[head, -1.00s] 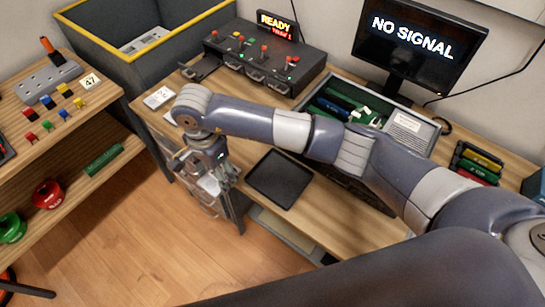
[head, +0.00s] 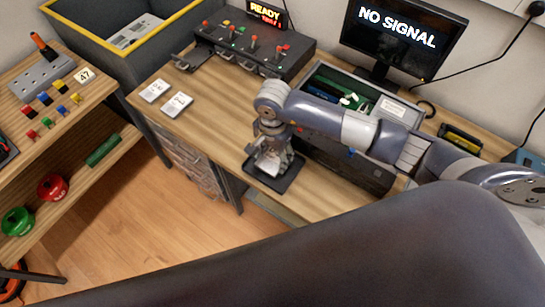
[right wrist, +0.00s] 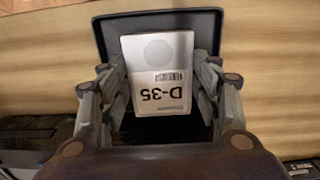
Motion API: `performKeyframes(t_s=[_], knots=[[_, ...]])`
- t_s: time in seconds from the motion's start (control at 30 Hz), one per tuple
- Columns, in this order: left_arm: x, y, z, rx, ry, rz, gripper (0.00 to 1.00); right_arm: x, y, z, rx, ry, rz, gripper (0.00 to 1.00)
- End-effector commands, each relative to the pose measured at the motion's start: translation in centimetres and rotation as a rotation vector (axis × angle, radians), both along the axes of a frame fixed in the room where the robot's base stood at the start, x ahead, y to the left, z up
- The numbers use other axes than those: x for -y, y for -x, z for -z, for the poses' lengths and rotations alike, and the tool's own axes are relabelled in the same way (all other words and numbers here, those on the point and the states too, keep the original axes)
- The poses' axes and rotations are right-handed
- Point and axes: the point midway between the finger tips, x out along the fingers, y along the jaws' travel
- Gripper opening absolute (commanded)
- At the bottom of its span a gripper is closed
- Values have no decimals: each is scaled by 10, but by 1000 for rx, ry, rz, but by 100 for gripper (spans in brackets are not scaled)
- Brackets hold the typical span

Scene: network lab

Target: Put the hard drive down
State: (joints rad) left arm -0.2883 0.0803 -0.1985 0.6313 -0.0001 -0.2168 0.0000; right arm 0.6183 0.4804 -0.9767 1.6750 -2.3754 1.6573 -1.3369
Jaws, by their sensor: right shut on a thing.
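My right gripper (head: 271,165) is shut on a silver hard drive with a white label reading D-35, and its fingers (right wrist: 159,100) hold the drive (right wrist: 158,62) by its two sides in the right wrist view. The gripper points down over a small black tray (head: 290,182) on the workbench. In the right wrist view the dark tray (right wrist: 110,38) lies behind the drive. I cannot tell whether the drive touches the tray floor. My left gripper is not in view.
Two more drives (head: 154,91) (head: 177,104) lie on the bench's left part. A switch box (head: 255,48) with a READY sign stands at the back, beside an open computer case (head: 400,108) and a monitor (head: 402,32). Bare bench (head: 215,120) lies left of the tray.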

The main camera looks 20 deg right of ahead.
Motion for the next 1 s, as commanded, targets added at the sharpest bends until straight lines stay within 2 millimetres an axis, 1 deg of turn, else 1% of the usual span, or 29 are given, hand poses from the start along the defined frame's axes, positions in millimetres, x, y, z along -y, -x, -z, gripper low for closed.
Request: performKeyframes(t_s=[0.03, 0.1, 0.2, 0.4, 0.63, 0.67, 0.7, 0.73, 1.0], knots=[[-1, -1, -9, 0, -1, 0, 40, -1, 2, 6, -6, 1, 3, 28], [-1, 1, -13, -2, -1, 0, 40, -1, 2, 18, -6, 1, 3, 28], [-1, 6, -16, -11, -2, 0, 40, -1, 1, 29, -3, 1, 3, 28], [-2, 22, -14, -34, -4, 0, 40, -1, -1, 34, 1, 0, 1, 28], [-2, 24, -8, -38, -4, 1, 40, -1, -1, 39, 1, 1, 1, 28], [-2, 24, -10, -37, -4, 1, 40, -1, 0, 38, 0, 1, 1, 65], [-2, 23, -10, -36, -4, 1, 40, -1, 0, 37, 0, 1, 1, 74], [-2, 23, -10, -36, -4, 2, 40, -1, 0, 37, 0, 1, 1, 78], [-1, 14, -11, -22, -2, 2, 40, -1, 0, 37, -1, 1, 1, 78]])
